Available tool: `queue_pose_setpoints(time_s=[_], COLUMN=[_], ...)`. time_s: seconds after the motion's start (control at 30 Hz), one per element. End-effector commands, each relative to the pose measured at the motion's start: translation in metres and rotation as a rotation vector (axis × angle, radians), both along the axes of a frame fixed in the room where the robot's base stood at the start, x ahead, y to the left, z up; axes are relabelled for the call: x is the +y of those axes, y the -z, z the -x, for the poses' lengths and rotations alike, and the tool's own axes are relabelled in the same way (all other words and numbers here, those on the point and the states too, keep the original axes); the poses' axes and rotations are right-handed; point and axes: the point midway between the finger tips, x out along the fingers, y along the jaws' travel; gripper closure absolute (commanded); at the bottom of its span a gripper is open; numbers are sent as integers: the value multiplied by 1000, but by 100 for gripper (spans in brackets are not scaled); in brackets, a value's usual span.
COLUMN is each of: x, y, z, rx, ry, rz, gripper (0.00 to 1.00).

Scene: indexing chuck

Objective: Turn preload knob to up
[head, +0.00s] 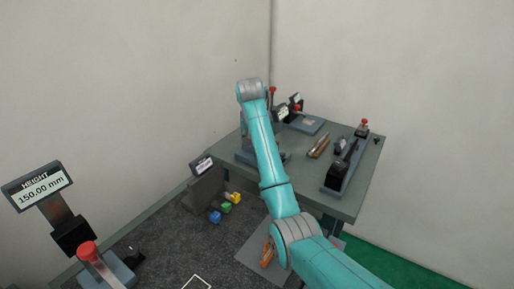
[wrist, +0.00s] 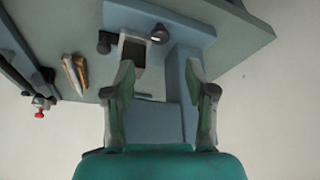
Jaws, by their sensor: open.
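In the wrist view, my gripper (wrist: 160,66) is open, its two fingers spread wide with nothing between them. Beyond the fingers is a blue-grey device (wrist: 188,45) on the bench. It bears a dark round knob (wrist: 105,42) at the left and another dark knob with a pale face (wrist: 159,33) near its middle. No label or pointer is readable, so I cannot tell which is the preload knob or how it is set. In the head view, my arm covers much of this area and hides my gripper.
The grey-green bench (head: 345,203) holds brass-coloured pieces (head: 318,146), a dark lever fixture (head: 342,167) and a red-topped part (head: 364,124). Nearer are small coloured blocks (head: 226,208), a height display (head: 40,192) and a red knob (head: 87,250). Walls stand behind the bench.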

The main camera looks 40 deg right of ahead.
Motion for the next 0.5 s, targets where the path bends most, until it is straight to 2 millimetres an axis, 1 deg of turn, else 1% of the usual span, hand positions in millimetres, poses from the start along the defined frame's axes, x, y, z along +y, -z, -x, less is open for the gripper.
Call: queue_pose_setpoints(time_s=[0.03,0.2,0.33,0.5], x=[2,7,9,9], y=[-8,-23,-28,-28], z=[2,6,8,8], rx=[-2,0,-1,0], ry=[0,-1,0,0], rz=[1,0,-1,0], gripper=[45,45,45,45])
